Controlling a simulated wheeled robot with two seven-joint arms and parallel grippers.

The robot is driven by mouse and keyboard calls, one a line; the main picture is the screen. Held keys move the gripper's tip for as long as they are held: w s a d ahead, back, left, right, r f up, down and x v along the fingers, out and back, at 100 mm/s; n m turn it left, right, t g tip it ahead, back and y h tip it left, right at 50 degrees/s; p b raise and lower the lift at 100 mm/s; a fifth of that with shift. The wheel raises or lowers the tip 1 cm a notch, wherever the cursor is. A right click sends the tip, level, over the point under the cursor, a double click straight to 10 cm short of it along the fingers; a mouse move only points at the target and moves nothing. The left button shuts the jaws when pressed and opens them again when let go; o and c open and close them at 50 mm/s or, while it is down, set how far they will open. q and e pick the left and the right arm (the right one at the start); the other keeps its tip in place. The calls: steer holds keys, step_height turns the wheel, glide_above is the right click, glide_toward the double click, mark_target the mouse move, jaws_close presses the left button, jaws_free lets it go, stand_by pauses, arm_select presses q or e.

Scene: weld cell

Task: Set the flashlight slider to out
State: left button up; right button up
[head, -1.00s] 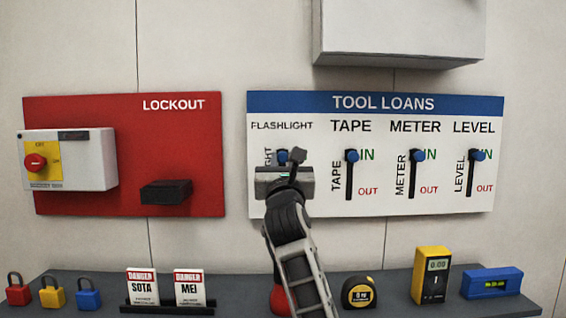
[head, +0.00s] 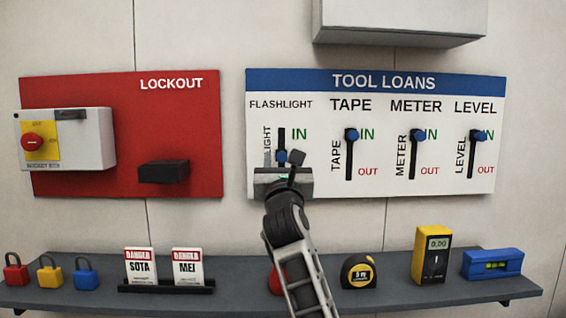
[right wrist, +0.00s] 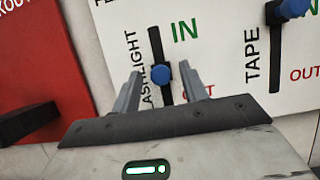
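The flashlight slider's blue knob (head: 281,156) is partway down its black slot (head: 282,135), below the green IN label (head: 299,134). In the right wrist view, the knob (right wrist: 161,73) sits near mid-slot, above the partly hidden red OUT label (right wrist: 203,91). My right gripper (head: 284,178) is at the board below the knob in the head view, its fingers mostly hidden. In the right wrist view, the fingers of the right gripper (right wrist: 160,70) stand apart either side of the knob, with visible gaps. My left gripper is not in view.
The tape knob (head: 351,135), meter knob (head: 417,135) and level knob (head: 474,136) are at the top near IN. A red lockout board (head: 130,95) hangs left. Below, a shelf (head: 230,290) holds padlocks, danger tags and tools. A red object (head: 278,279) is partly behind my arm.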

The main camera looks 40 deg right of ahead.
arm_select(q)
steer(key=b, duration=0.3)
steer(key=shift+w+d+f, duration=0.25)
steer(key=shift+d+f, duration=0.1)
arm_select(e)
steer(key=v, duration=1.6)
